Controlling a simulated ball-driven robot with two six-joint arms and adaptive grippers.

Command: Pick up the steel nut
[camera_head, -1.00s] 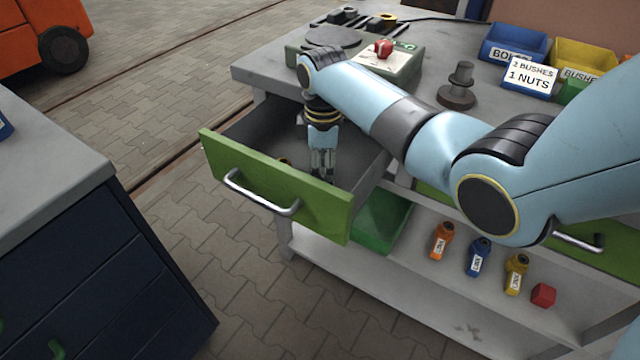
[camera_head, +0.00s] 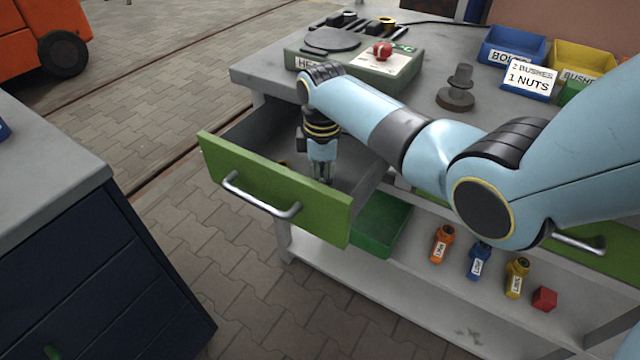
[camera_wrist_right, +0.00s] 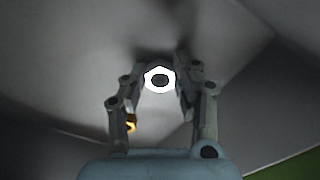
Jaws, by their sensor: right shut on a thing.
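The steel nut (camera_wrist_right: 160,79) shows as a bright hexagonal ring with a dark hole in the right wrist view. It sits between the fingertips of my right gripper (camera_wrist_right: 162,78), which is shut on it. In the head view my right gripper (camera_head: 321,172) points down inside the open green-fronted drawer (camera_head: 270,190), and the nut is hidden there. A small brass-coloured piece (camera_wrist_right: 130,122) lies in the drawer beside the left finger. My left gripper is not in view.
The drawer's front and side walls surround my right gripper closely. Above is the bench top (camera_head: 430,115) with a dark stepped part (camera_head: 456,90), a green box with a red knob (camera_head: 383,50) and labelled bins (camera_head: 512,45). Several bottles (camera_head: 480,260) stand on the lower shelf.

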